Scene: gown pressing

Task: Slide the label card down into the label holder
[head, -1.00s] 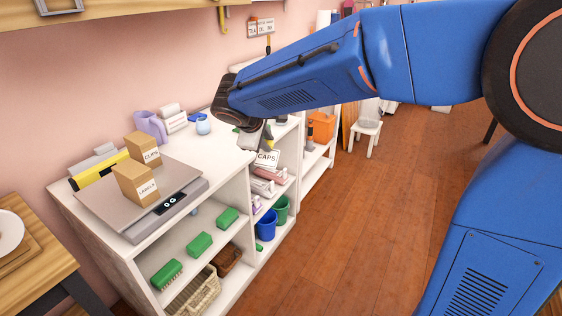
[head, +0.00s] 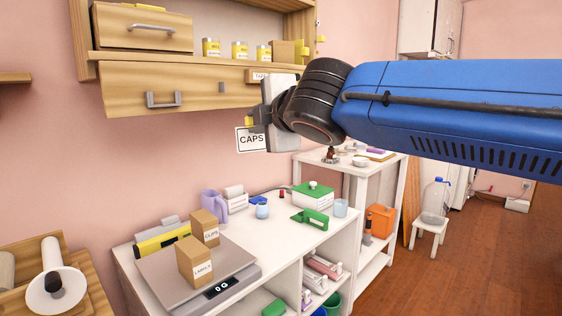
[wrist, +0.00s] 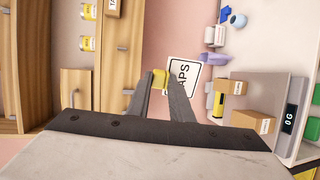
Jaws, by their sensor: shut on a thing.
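The label card (head: 251,140) is white with a dark edge and reads CAPS. In the head view it hangs upright below my gripper (head: 252,121), in the air above the white shelf unit. In the wrist view my gripper (wrist: 160,82) is shut on a yellow tab at the edge of the card (wrist: 183,77). The card is apart from the wooden cabinet (head: 190,85). A small grey fitting (head: 221,88) sits on the cabinet's lower drawer front; I cannot tell whether it is the label holder. A TAPE label (head: 259,76) is to its right.

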